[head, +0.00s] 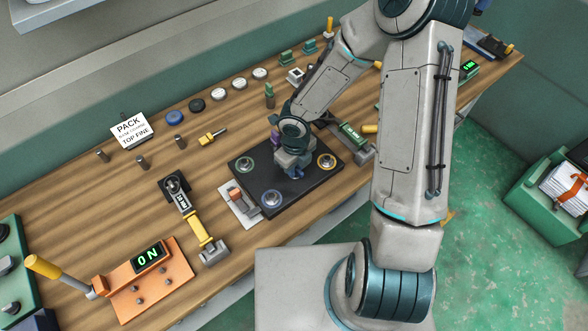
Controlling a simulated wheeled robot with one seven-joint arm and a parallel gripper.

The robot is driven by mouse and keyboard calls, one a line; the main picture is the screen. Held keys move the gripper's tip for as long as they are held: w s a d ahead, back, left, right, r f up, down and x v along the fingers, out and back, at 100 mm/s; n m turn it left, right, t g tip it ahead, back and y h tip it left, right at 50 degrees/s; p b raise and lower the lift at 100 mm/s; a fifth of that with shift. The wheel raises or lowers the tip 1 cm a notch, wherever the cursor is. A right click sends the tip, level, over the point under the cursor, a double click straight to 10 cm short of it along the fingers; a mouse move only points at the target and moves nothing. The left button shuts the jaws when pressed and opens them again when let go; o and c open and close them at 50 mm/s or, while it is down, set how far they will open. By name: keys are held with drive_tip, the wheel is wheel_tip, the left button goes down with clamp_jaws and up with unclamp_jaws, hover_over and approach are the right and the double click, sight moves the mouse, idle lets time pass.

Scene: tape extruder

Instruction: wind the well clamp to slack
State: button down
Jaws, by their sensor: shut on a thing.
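My gripper (295,172) points down over the middle of the black plate (298,196) on the wooden bench. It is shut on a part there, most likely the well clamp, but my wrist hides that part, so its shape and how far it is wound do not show. Round metal fittings with coloured rings sit on the plate: a green one (249,164) at left, a yellow one (326,161) at right and a blue one (271,198) at the front. A small purple piece (275,137) shows behind my wrist.
An orange box (151,283) with a lit "ON" display and a yellow-handled lever stands at front left. A white "PACK" sign (130,130) and several round discs line the back.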

drive_tip(key=n, duration=0.4)
drive_tip(key=c, duration=1.4)
unclamp_jaws()
drive_tip(key=shift+r, duration=0.1)
drive_tip(key=shift+r, duration=3.95)
drive_tip(key=o, duration=0.6)
